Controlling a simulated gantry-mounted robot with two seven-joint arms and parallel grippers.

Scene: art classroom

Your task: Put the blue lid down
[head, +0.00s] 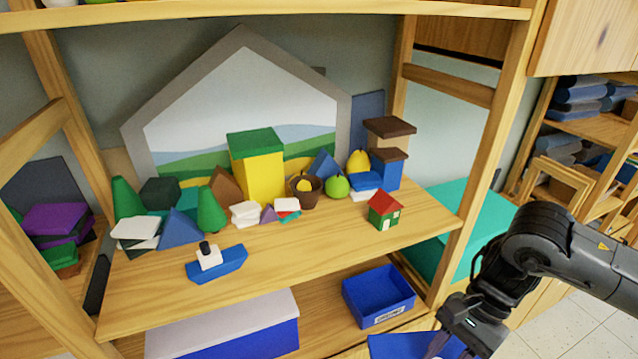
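The blue lid (396,346) is a flat blue panel at the bottom edge of the head view, in front of the lower shelf. Its near part is cut off by the frame. My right gripper (452,349) comes in from the right and points down at the lid's right side, overlapping it in the picture. Its fingertips run to the bottom edge of the frame, so whether they grip the lid cannot be told. My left gripper is not in view.
The upper shelf (320,262) holds a blue boat (218,264), a small red-roofed house (384,210) and several blocks. A teal surface (478,225) lies to the right.

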